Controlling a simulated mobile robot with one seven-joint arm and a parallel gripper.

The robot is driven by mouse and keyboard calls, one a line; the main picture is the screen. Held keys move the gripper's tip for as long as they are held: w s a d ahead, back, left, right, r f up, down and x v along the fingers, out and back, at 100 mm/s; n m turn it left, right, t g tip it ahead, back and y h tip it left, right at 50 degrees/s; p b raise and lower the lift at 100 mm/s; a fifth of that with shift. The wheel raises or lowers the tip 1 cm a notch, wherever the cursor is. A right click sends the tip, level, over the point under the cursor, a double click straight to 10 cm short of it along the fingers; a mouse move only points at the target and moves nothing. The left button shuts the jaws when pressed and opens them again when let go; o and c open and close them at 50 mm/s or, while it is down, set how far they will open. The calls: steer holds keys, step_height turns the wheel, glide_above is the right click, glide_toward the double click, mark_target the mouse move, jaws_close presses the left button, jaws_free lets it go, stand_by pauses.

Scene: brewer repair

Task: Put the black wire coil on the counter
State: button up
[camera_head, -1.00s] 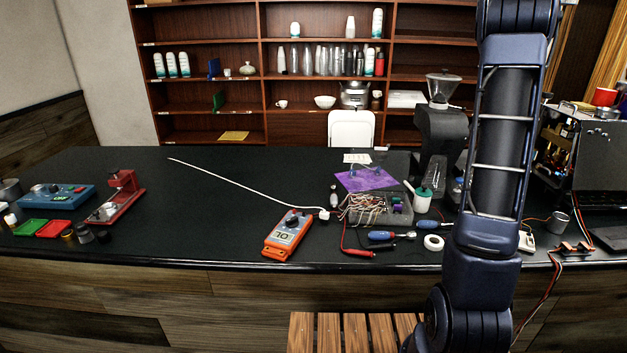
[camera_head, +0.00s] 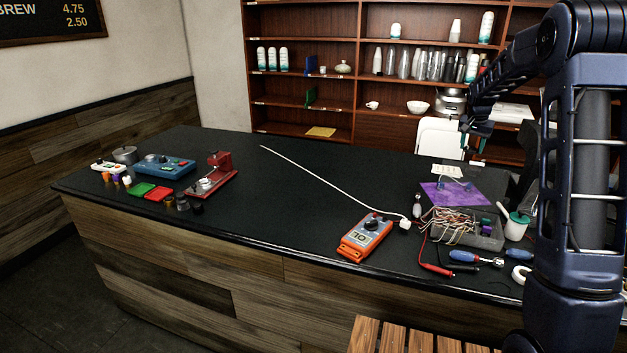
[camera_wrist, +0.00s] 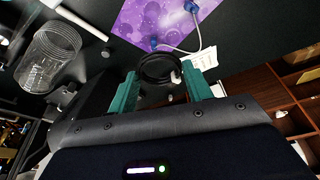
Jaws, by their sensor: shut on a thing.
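My gripper (camera_head: 476,138) is raised above the back right of the counter in the head view. In the wrist view its two green fingers (camera_wrist: 162,88) are shut on the black wire coil (camera_wrist: 158,55), a small dark ring with a pale piece at its right side. In the head view the coil is too small and dark to make out. The black counter (camera_head: 270,205) runs across the middle of the head view, below my gripper.
A purple mat (camera_head: 447,193) lies below my gripper. A grey bin of wires (camera_head: 487,238), an orange meter (camera_head: 365,238) and screwdrivers (camera_head: 470,257) crowd the right. A red press (camera_head: 218,174) and blue device (camera_head: 165,166) stand left. The middle is mostly clear, crossed by a white cable (camera_head: 320,184).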

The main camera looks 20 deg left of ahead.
steer(key=a+n+y, duration=0.1)
steer(key=a+n, duration=0.2)
steer(key=a, duration=1.3)
steer(key=n+y, duration=0.3)
steer(key=n, duration=0.7)
glide_above(298, 199)
steer(key=d, duration=0.1)
steer(key=shift+g, duration=0.4)
steer(key=f, duration=2)
steer(key=shift+s+a, duration=0.1)
steer(key=shift+s, duration=0.25)
steer(key=shift+f, duration=0.2)
steer(key=o, duration=1)
steer(key=shift+c, duration=0.2)
steer(key=shift+r, duration=0.1)
